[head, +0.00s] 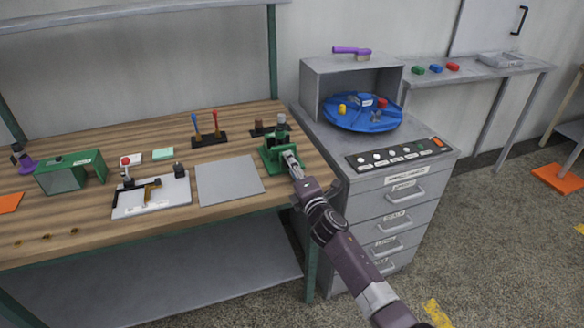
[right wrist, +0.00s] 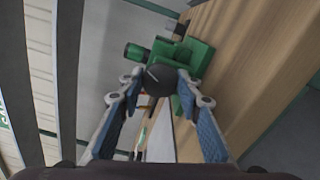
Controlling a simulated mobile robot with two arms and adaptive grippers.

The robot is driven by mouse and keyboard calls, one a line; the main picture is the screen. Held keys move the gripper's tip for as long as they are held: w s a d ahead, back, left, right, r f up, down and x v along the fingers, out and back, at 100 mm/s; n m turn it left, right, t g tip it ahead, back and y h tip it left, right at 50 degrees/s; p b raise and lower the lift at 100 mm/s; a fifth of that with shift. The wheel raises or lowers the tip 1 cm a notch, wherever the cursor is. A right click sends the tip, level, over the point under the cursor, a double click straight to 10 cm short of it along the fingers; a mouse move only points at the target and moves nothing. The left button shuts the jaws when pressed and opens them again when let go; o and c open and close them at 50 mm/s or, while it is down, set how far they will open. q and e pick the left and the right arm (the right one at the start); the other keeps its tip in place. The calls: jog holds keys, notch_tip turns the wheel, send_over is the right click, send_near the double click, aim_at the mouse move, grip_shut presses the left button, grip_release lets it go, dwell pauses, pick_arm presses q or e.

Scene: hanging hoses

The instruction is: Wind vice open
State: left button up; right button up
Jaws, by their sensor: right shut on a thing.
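The green vice (head: 270,158) stands at the right end of the wooden workbench (head: 110,222). My right gripper (head: 291,160) reaches it from the front right. In the right wrist view, the vice's green body (right wrist: 195,58) lies just beyond the fingers. A dark round knob or handle end (right wrist: 159,80) sits between the fingertips, and my right gripper (right wrist: 160,84) is shut on it. The fingers hide part of the handle, and the gap between the jaws cannot be made out. My left gripper is in neither view.
A grey plate (head: 229,180) lies left of the vice. A lever block (head: 209,140) with red and blue levers stands behind the plate. A grey drawer cabinet (head: 385,215) with a blue round tray (head: 340,119) stands close to the right of the bench.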

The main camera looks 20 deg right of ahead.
jog(key=shift+f+n, duration=0.1)
jog(key=shift+n, duration=1.1)
jog(key=o, duration=1.2)
jog(key=shift+c, duration=0.2)
jog(key=shift+s, duration=0.1)
jog(key=s, duration=1.1)
jog(key=shift+s+d, duration=0.2)
jog(key=shift+s, duration=0.2)
